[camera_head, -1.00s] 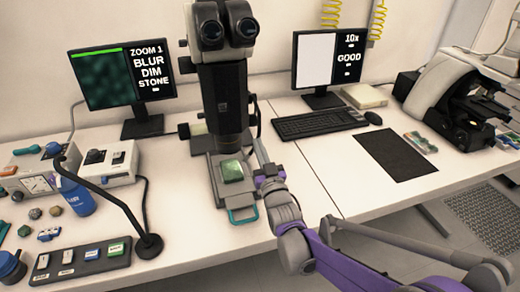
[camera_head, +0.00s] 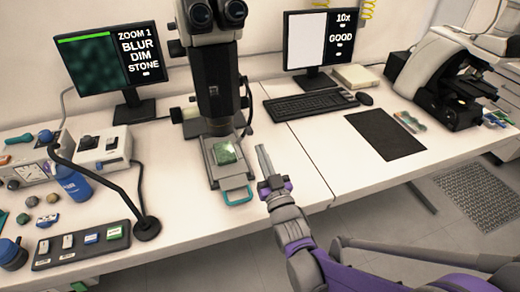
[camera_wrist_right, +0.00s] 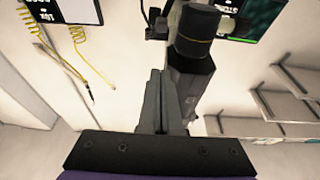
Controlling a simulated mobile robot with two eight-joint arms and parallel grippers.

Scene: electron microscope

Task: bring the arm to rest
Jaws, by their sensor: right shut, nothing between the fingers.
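My right gripper (camera_head: 265,160) is in the head view, to the right of the microscope stage and above the table's front part. Its fingers are together, with nothing between them. In the right wrist view the closed fingers (camera_wrist_right: 163,100) point up toward the dark microscope body (camera_wrist_right: 190,75). In the head view the microscope (camera_head: 213,85) stands upright on the table, with a green stone (camera_head: 225,153) on its stage. The gripper is apart from the stage and its teal handle (camera_head: 238,196). My left gripper is not in view.
The left monitor (camera_head: 110,65) reads ZOOM 1, BLUR, DIM, STONE. The right monitor (camera_head: 320,45) reads 10x, GOOD. A lamp (camera_head: 147,228), a switch strip (camera_head: 82,243) and a blue bottle (camera_head: 73,183) stand at left. A black mat (camera_head: 385,134) and keyboard (camera_head: 310,104) lie right.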

